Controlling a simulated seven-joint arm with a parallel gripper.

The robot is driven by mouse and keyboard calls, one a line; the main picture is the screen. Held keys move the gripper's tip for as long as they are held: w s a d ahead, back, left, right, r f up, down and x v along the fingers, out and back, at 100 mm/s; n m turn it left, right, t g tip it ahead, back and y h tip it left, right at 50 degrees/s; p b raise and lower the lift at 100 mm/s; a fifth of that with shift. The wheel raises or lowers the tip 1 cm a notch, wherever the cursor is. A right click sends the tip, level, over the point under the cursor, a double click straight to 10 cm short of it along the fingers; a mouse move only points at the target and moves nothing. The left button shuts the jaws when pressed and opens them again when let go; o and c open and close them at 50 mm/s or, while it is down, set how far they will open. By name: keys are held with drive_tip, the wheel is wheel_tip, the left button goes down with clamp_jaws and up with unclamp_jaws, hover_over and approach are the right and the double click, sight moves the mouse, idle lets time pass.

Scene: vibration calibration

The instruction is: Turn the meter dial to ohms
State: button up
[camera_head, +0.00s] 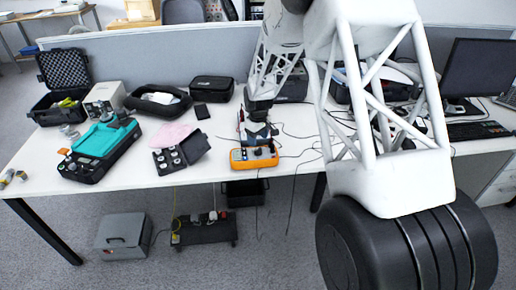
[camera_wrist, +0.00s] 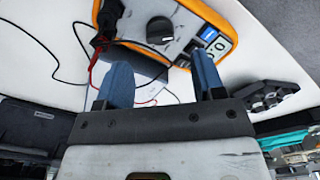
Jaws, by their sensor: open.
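The meter is orange with a pale face and lies at the front edge of the table in the head view (camera_head: 254,158). In the wrist view the meter (camera_wrist: 195,38) fills the top, with its round black dial (camera_wrist: 160,29) facing the camera. The setting that the dial points to is too small to read. My gripper (camera_wrist: 163,70) is open, with two blue fingers apart and nothing between them. The dial appears beyond the gap between the fingertips, apart from them. In the head view my gripper (camera_head: 258,136) is over the meter and hides part of it.
Red and black leads (camera_wrist: 92,68) run from the meter across the white table (camera_head: 220,125). Left of the meter are an open case of round pieces (camera_head: 180,156), a pink cloth (camera_head: 172,135) and a teal-topped device (camera_head: 100,140). A monitor (camera_head: 480,70) stands at the right.

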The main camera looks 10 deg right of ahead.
sight(258, 149)
drive_tip(key=shift+f, duration=2.8)
drive_tip(key=shift+c, duration=0.3)
drive_tip(key=c, duration=0.9)
drive_tip(key=shift+o, duration=0.2)
drive_tip(key=shift+m, duration=0.4)
drive_tip(key=m, duration=0.2)
drive_tip(key=shift+m, duration=2.5)
